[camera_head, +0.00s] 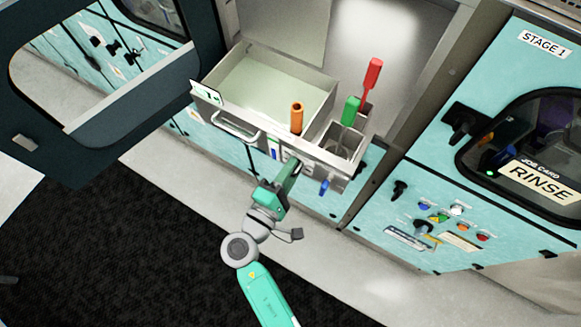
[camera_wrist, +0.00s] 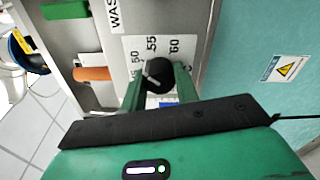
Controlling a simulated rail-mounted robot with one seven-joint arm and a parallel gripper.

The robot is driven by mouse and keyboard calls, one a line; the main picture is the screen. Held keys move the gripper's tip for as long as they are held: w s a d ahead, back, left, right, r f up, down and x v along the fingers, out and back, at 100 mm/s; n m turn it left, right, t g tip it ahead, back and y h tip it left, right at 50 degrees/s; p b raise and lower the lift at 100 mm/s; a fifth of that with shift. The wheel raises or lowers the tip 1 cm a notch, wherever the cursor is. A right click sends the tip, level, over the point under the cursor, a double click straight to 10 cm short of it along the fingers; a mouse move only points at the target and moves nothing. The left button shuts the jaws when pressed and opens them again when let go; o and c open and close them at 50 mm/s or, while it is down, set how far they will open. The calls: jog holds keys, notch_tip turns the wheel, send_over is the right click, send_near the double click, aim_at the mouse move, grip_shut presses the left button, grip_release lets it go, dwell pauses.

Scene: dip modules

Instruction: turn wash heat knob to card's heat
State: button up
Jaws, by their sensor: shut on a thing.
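The wash heat knob (camera_wrist: 160,74) is a round black knob with a pale pointer line, on a white dial plate (camera_wrist: 133,46) printed 50, 55 and 60. The plate sits beside a label starting "WAS". The pointer's exact reading is hard to tell. My gripper (camera_wrist: 158,92) has a green finger on either side of the knob and is shut on it. In the head view my gripper (camera_head: 292,172) is at the front of the wash unit and hides the knob. A small white card (camera_head: 206,93) with a green mark stands at the basin's left corner; its text is unreadable.
The open basin (camera_head: 325,92) has a front bar handle (camera_head: 236,128). Orange (camera_head: 297,116), green (camera_head: 350,110) and red (camera_head: 372,76) handles stand up nearby. A blue lever (camera_head: 324,187) hangs right of my gripper. The rinse panel (camera_head: 450,215) is farther right.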

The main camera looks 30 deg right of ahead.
jog(key=shift+n, duration=0.7)
jog(key=shift+p, duration=0.35)
jog(key=o, duration=1)
jog(key=b+v, duration=0.1)
jog(key=v, duration=0.7)
jog(key=shift+w, duration=0.1)
